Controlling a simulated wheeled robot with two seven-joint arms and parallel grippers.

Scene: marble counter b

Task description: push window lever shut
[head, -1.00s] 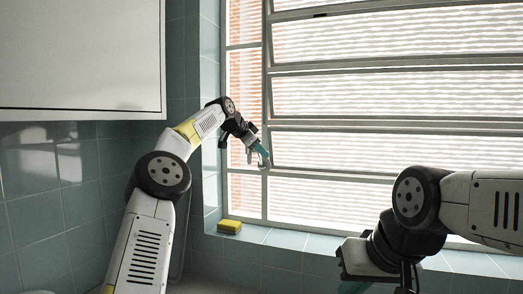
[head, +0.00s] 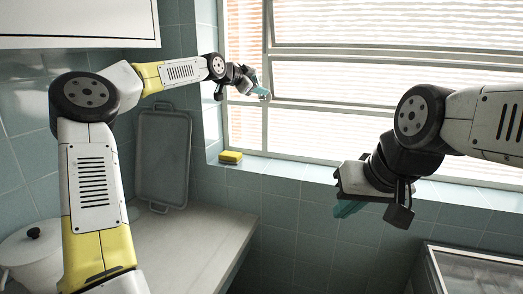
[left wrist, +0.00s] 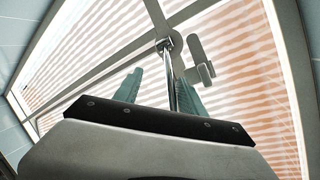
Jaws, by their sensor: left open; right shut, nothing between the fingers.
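The window lever (left wrist: 172,75) is a shiny metal rod fixed to the window frame in the left wrist view. The lower end of the lever is hidden behind the gripper body. In the head view my left gripper (head: 262,92) is at the lower left of the window (head: 390,80), and the lever is too small to make out clearly. My right gripper (head: 348,208) is shut and empty, away from the window.
A yellow sponge (head: 230,157) lies on the tiled sill (head: 290,167). A grey tray (head: 163,155) leans against the wall above the white counter (head: 190,245). A white lidded pot (head: 30,255) stands at the left. A dark-framed unit (head: 470,270) is at the lower right.

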